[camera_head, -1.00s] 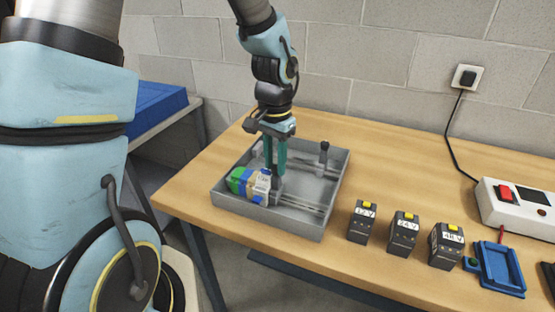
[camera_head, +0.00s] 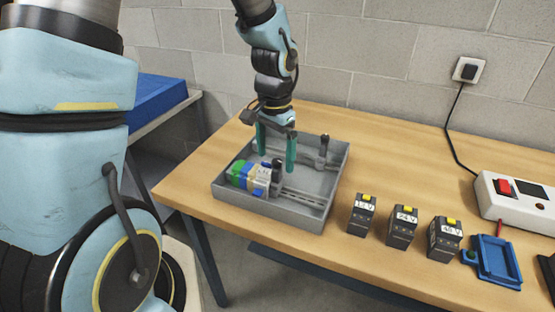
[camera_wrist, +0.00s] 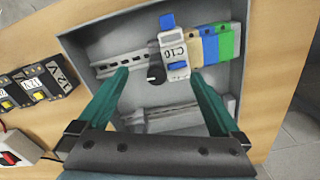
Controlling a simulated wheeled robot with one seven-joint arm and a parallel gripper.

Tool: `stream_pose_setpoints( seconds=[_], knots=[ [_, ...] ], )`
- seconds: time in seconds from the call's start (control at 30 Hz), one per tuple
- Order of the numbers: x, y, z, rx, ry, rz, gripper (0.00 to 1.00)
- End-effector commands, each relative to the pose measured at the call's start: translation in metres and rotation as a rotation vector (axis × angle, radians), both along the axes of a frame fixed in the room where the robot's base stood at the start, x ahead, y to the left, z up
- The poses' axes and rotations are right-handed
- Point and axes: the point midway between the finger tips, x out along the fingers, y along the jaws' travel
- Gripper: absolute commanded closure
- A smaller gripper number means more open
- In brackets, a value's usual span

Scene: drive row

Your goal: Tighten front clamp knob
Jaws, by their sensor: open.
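The front clamp knob (camera_head: 277,165) is a small dark knob at the right end of the row of modules on the front rail (camera_head: 300,194). In the wrist view the knob (camera_wrist: 155,73) shows as a black disc beside the white module (camera_wrist: 174,52). My gripper (camera_head: 277,150) is open, its two green fingers spread wide and empty. It hangs above the knob; in the wrist view the fingertips (camera_wrist: 160,75) lie on either side of it with clear gaps. A second dark post (camera_head: 324,145) stands on the rear rail.
The grey tray (camera_head: 335,185) has raised walls around the rails. Three labelled dark blocks (camera_head: 362,214) stand to its right, then a blue holder (camera_head: 497,262) and a white box with a red switch (camera_head: 515,200). The table is bare behind the tray.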

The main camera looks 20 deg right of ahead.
Motion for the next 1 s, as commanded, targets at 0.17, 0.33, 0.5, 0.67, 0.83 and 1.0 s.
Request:
stream_pose_setpoints(
  seconds=[0.17,0.33,0.5,0.67,0.83,1.0],
  knots=[
    [0.000,0.000,0.014,0.000,0.000,0.000,0.00],
    [0.000,0.000,0.027,0.000,0.000,0.000,0.00],
    [0.000,0.000,0.040,0.000,0.000,0.001,0.00],
    [0.000,0.000,0.052,-0.001,0.000,0.001,0.00],
    [0.000,0.000,0.065,-0.001,0.000,0.001,0.00],
    [0.000,0.000,0.070,0.000,0.000,0.000,0.00]
  ],
)
